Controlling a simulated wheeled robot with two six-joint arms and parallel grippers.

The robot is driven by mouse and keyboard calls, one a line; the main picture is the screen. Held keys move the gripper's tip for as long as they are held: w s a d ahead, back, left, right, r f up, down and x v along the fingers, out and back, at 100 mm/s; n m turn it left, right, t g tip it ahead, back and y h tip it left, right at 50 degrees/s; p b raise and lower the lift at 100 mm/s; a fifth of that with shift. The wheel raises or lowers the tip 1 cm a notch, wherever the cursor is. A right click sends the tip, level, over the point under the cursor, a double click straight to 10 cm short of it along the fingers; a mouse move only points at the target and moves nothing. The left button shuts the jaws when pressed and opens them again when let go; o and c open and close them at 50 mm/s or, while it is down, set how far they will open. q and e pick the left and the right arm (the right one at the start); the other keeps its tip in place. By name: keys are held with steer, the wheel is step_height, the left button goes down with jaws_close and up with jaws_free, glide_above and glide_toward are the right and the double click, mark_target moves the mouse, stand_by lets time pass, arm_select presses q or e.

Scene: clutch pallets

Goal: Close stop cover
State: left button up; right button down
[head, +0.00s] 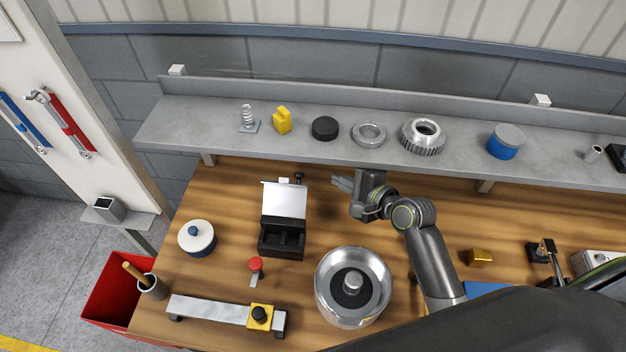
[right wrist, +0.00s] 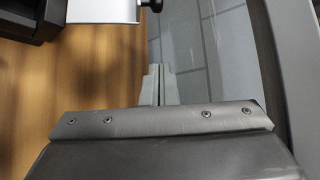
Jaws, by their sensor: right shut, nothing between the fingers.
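A black box (head: 281,243) stands on the wooden bench with its white-faced lid (head: 284,200) raised at the back; its compartments are exposed. I take this lid as the stop cover, though no label shows. The lid also shows at the top of the right wrist view (right wrist: 103,10), beside a corner of the black box (right wrist: 30,18). My right gripper (head: 336,184) is right of the lid, apart from it, with its fingers pointing left. In the right wrist view its fingers (right wrist: 158,84) are together and empty. My left gripper is not seen.
A red button (head: 255,264) and a yellow block with a black knob (head: 260,316) are in front of the box. A metal bowl (head: 337,310) stands at right, a lidded pot (head: 197,238) at left. A grey shelf (head: 220,134) with parts runs behind.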

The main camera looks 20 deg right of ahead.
steer(key=b+x, duration=0.5)
steer(key=x, duration=0.2)
steer(key=s+a+r, duration=0.1)
steer(key=s+a+p, duration=0.1)
steer(key=a, duration=0.1)
steer(key=shift+r, duration=0.4)
steer(key=shift+d, duration=0.1)
